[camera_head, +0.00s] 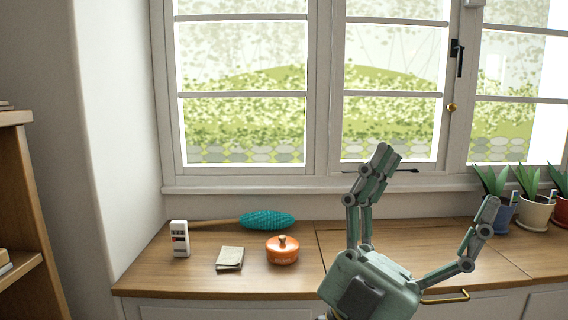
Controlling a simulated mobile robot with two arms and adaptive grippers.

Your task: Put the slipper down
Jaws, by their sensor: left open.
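My left gripper (434,188) rises from the lower right of the head view, in front of the wooden counter (215,283). Its jointed grey-green fingers are spread wide, and nothing shows between them. No slipper can be made out in this view. My right gripper is not in view.
On the counter's left part are a white device (180,239), a small book (230,258), an orange lidded pot (282,251) and a teal duster (267,220). Potted plants (534,212) stand at the right by the window. A wooden shelf (20,190) is at far left.

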